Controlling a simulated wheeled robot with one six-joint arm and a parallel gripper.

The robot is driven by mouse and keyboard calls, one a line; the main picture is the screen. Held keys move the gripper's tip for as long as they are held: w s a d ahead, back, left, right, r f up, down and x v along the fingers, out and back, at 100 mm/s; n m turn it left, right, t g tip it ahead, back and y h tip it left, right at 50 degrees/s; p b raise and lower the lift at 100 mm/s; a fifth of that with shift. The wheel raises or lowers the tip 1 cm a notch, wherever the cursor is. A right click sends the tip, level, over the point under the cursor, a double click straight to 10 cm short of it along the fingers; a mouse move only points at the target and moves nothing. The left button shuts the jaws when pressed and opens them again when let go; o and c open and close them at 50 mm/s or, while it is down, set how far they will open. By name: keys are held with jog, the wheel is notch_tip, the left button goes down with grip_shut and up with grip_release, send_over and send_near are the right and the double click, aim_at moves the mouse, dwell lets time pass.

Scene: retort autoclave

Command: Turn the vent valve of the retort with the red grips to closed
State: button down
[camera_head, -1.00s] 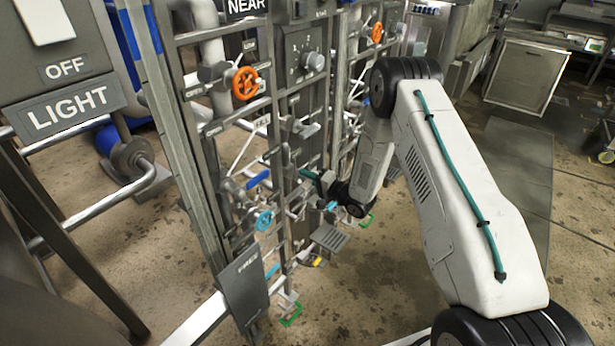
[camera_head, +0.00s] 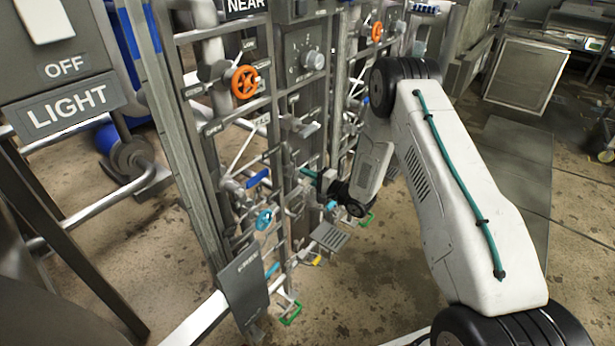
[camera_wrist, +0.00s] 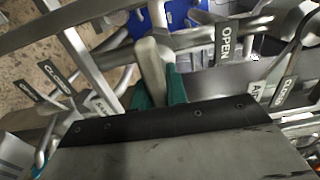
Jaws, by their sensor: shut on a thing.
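My gripper (camera_wrist: 160,92) has teal fingertips and is shut on a plain grey lever (camera_wrist: 153,62) in the wrist view. An OPEN plate (camera_wrist: 228,42) is right of the lever, and a CLOSED plate (camera_wrist: 285,92) is farther right. Another CLOSED plate (camera_wrist: 55,76) is on the left. In the head view my gripper (camera_head: 308,173) reaches left into the pipe rack, and its grip is too small to make out. I cannot make out red grips in either view, nor whether this lever is the vent valve.
The pipe rack (camera_head: 205,165) is crowded with bars and valves. An orange handwheel (camera_head: 245,82), a blue lever (camera_head: 258,179) and a light-blue handwheel (camera_head: 263,219) are near my gripper. A grey hanging plate (camera_head: 243,285) is below. Open floor (camera_head: 400,265) lies to the right.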

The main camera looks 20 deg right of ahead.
jog(key=c, duration=1.4)
grip_release()
jog(key=v, duration=0.8)
jog(key=shift+w, duration=0.1)
